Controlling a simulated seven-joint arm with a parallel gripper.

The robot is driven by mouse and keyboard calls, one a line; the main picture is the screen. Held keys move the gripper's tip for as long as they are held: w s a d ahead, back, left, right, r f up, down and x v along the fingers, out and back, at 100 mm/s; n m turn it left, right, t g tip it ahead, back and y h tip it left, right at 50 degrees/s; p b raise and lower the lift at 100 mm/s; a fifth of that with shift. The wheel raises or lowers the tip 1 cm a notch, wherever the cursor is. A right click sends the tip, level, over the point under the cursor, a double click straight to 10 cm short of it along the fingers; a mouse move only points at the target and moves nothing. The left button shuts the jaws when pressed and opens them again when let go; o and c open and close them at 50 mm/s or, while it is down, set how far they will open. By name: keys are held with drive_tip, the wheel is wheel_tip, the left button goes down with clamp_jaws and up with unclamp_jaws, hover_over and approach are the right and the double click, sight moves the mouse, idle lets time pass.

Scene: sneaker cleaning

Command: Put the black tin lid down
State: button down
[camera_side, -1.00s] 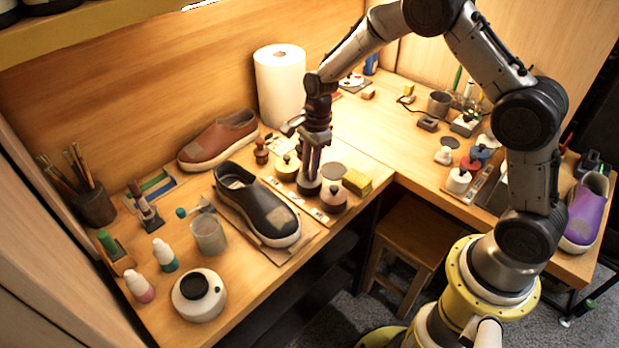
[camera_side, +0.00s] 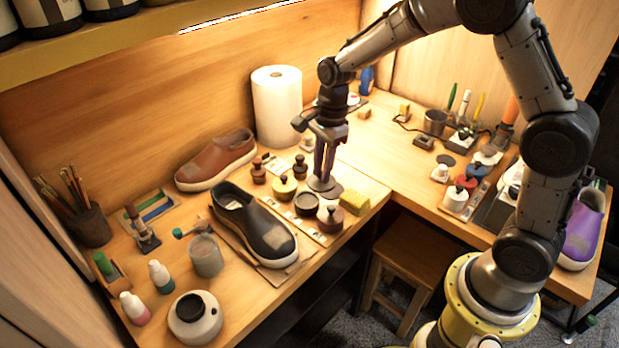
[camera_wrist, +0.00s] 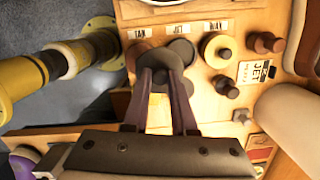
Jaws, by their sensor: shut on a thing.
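My gripper (camera_side: 322,172) points down and its fingers are shut on the black tin lid (camera_wrist: 168,58), which shows at the fingertips in the wrist view. In the side view the fingertips are low over a dark round disc (camera_side: 325,188), between the open black tin and the yellow sponge. I cannot tell there how much of the dark shape is lid, or whether the lid touches the surface below. The black tin (camera_side: 307,204) stands uncovered in the tin row. The fingers hide part of the lid.
A yellow-lidded tin (camera_side: 284,187) and a brown-lidded tin (camera_side: 330,219) flank the black tin. The yellow sponge (camera_side: 353,202) is close right. Dark knobbed pieces (camera_side: 300,165) stand behind. A black shoe (camera_side: 255,225) lies left and a paper roll (camera_side: 277,105) stands at the back.

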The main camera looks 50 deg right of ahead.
drive_tip(key=s+r, duration=0.5)
drive_tip(key=s, duration=0.4)
drive_tip(key=d+f, duration=0.4)
drive_tip(key=d, duration=0.3)
drive_tip(key=w+f, duration=0.2)
drive_tip(key=w, duration=0.2)
drive_tip(key=w+d+f, duration=0.1)
drive_tip(key=w+f, duration=0.2)
drive_tip(key=w, duration=0.1)
drive_tip(key=w+d+f, duration=0.1)
drive_tip(key=w+f, duration=0.2)
drive_tip(key=w, duration=0.1)
drive_tip(key=shift+w+d+f, duration=0.15)
drive_tip(key=shift+w+f, duration=0.05)
drive_tip(key=shift+w, duration=0.2)
drive_tip(key=shift+w+f, duration=0.3)
drive_tip(key=shift+f, duration=1.6)
drive_tip(key=shift+f, duration=0.15)
drive_tip(key=c, duration=0.7)
unclamp_jaws()
